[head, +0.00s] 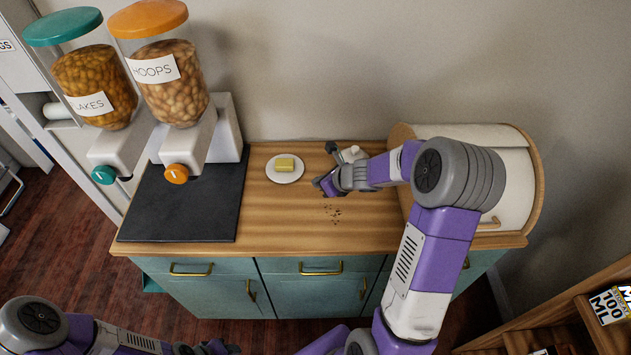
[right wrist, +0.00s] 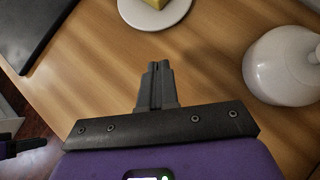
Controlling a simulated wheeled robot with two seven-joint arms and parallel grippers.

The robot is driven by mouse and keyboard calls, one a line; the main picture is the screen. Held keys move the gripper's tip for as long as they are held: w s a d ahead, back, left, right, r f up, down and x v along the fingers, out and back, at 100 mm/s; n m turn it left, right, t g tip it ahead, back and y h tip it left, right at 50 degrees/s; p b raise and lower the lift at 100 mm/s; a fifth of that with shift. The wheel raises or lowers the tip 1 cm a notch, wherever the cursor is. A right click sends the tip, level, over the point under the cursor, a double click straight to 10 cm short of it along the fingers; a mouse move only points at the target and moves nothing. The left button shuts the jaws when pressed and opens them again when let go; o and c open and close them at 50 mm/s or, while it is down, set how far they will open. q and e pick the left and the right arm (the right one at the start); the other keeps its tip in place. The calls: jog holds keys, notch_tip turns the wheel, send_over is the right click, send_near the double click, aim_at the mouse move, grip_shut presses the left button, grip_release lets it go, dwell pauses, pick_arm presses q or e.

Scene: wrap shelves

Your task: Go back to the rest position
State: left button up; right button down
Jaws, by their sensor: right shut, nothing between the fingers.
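My right gripper (head: 322,184) is over the wooden counter top, to the right of the small plate. In the right wrist view its two fingers (right wrist: 157,72) are together with nothing between them. My right arm reaches in from the bottom right of the head view and covers part of the counter and the bread bin. My left arm is low at the bottom left, in front of the cabinet. The end of my left arm (head: 208,348) is cut by the bottom edge, and its fingers cannot be made out.
A white plate (head: 273,176) holds a yellow block (head: 285,163). A white rounded object (right wrist: 284,68) stands near my right gripper. Dark crumbs (head: 332,212) lie on the counter (head: 290,232). Two cereal dispensers (head: 175,80) stand left, a bread bin (head: 513,185) right, a wooden shelf (head: 560,315) lower right.

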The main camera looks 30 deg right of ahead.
jog(key=p+v, duration=0.1)
jog(key=v, duration=0.4)
jog(key=shift+p, duration=0.3)
